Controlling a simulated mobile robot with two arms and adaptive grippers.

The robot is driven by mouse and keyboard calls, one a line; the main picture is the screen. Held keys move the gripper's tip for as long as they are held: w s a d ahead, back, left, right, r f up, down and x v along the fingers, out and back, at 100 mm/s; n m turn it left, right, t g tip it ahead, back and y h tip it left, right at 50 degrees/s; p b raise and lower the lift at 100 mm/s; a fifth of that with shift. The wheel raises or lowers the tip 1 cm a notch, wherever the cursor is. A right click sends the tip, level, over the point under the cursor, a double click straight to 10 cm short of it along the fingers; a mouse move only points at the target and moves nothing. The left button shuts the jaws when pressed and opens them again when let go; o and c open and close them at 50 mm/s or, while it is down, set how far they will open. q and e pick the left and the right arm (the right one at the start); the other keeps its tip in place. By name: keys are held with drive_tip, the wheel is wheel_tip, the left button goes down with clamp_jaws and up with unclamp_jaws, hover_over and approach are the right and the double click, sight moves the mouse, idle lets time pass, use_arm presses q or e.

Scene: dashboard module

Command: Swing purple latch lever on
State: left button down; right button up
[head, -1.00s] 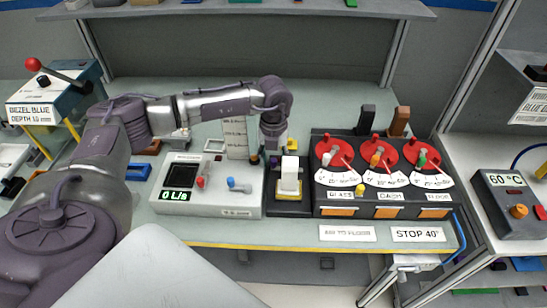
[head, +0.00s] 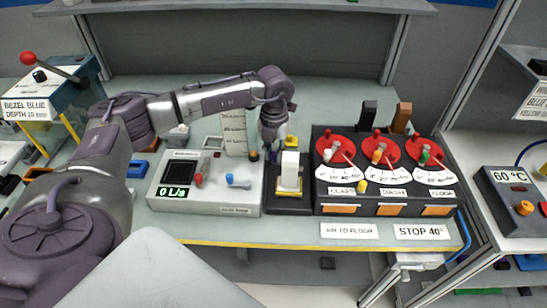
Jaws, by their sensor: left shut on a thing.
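My left gripper (head: 273,154) points down at the back left of a dark fixture (head: 290,205) that bears a white and yellow block (head: 289,178). The gripper is shut on a small dark purple piece, which looks like the purple latch lever. The fingers hide most of it, so its exact angle cannot be told. My right gripper is not in view.
A grey flow panel (head: 225,202) reading 0 L/s stands left of the fixture. A dial box (head: 374,208) with three red dials stands close on the right. An upright scale card (head: 234,132) is just left of the gripper.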

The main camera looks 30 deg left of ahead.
use_arm(q)
drive_tip(key=m+b, duration=0.1)
drive_tip(key=w+m+b, duration=0.1)
drive_tip(key=m, duration=0.1)
drive_tip(key=shift+w+f+m+b, duration=0.15)
drive_tip(key=shift+w+m+b, duration=0.15)
drive_tip(key=shift+b, duration=0.05)
drive_tip(key=m+b, duration=0.1)
drive_tip(key=w+m+b, duration=0.1)
drive_tip(key=m, duration=0.1)
drive_tip(key=shift+w+d+m, duration=0.15)
drive_tip(key=shift+m, duration=0.15)
drive_tip(key=m+b, duration=0.1)
drive_tip(key=w+m, duration=0.1)
drive_tip(key=m, duration=0.1)
drive_tip(key=shift+w+d+m+b, duration=0.1)
drive_tip(key=shift+d+m+b, duration=0.2)
drive_tip(key=shift+b, duration=0.1)
drive_tip(key=shift+w+d+r+m+b, duration=0.1)
drive_tip(key=shift+w+d+m+b, duration=0.15)
drive_tip(key=shift+m, duration=0.65)
drive_tip(key=shift+w+d+r+m+b, duration=0.15)
drive_tip(key=shift+d+m+b, duration=0.15)
drive_tip(key=shift+m, duration=0.6)
drive_tip(key=c, duration=1.1)
unclamp_jaws()
drive_tip(key=shift+f, duration=0.1)
